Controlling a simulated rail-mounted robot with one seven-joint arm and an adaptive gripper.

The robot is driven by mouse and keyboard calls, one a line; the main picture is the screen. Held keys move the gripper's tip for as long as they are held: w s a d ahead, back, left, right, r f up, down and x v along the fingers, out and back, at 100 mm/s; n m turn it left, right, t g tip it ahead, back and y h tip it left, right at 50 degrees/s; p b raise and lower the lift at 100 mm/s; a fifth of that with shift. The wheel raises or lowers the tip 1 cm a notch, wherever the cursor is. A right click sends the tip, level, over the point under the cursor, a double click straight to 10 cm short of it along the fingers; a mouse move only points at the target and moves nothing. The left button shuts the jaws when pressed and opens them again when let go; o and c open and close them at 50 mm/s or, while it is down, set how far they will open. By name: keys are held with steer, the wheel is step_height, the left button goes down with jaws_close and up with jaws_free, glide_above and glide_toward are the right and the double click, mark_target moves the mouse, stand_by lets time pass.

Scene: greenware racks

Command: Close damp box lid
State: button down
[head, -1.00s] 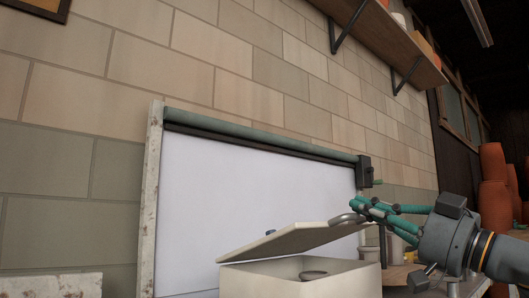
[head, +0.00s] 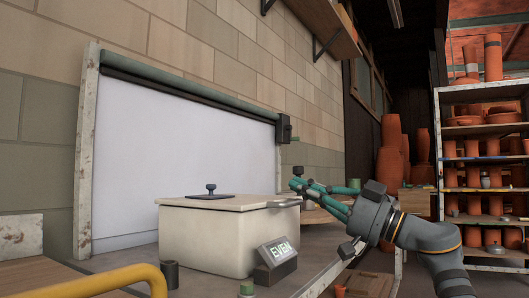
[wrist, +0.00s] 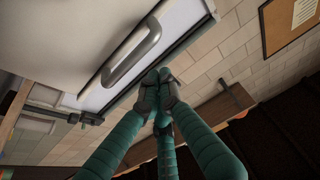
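The damp box (head: 213,240) is a cream, boxy container on the bench in the head view. Its pale lid (head: 245,201) lies level on the top, with no clear gap along the front. A grey bar handle (head: 284,204) sits at the lid's right end; it also shows in the wrist view (wrist: 131,56). My gripper (head: 297,179) is just right of and slightly above the handle, apart from it. In the wrist view my gripper's teal fingers (wrist: 159,88) come together at their tips, with nothing seen between them. The box's inside is hidden.
A dark plate with a knob (head: 211,191) lies on the lid. A small display sign (head: 276,259) stands before the box. A yellow rail (head: 115,279) crosses the front left. Shelves of terracotta pots (head: 487,160) stand at right. A white panel (head: 180,130) stands behind.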

steer(key=s+d+f+b, duration=0.4)
steer(key=d+f+b, duration=0.1)
steer(key=b, duration=0.2)
steer(key=shift+s+d+f, duration=0.15)
steer(key=shift+d+f, duration=0.1)
steer(key=w+a+r+p, duration=0.4)
steer(key=a+r, duration=0.1)
steer(key=shift+w+a+r, duration=0.15)
steer(key=shift+w+a, duration=0.25)
stand_by(0.5)
